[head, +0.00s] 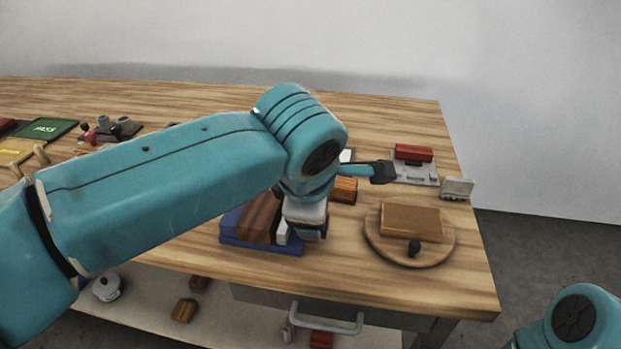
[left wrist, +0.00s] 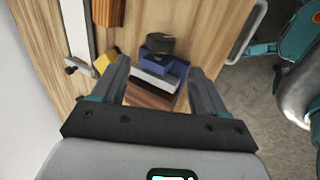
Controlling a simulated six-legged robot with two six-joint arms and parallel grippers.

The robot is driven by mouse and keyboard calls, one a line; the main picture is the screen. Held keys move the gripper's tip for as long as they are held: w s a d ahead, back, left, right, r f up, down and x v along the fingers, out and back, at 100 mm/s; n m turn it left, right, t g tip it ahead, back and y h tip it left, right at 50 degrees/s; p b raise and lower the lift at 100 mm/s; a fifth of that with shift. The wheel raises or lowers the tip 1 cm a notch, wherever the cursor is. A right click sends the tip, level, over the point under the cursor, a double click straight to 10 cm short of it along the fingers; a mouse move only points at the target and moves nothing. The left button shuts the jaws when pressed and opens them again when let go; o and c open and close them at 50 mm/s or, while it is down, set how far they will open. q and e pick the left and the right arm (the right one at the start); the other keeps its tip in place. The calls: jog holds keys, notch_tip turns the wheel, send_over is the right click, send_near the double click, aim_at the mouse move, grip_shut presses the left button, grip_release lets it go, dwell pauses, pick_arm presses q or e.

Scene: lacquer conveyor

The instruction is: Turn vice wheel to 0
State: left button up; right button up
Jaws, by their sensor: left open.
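A blue vice-like fixture (head: 262,247) stands near the table's front edge, with a brown wooden block (head: 258,218) and a pale strip in it. My left arm partly covers it in the head view. In the left wrist view the blue fixture (left wrist: 177,68) lies ahead between the fingers, with a dark part (left wrist: 160,43) at its far end. That part may be the wheel; no number can be read on it. My left gripper (left wrist: 160,88) is open, and I cannot tell whether its fingers touch anything. My right gripper is out of view.
A round wooden board (head: 375,240) with a block and black knob stands to the right. A grey tray (head: 424,178) with a red block (head: 413,153) is behind it. A drawer handle (head: 328,322) juts out below the front edge.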

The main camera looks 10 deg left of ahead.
pick_arm(q)
jog(key=p+v, duration=0.1)
jog(key=v, duration=0.8)
jog(key=shift+p, duration=0.3)
jog(key=shift+f, duration=0.15)
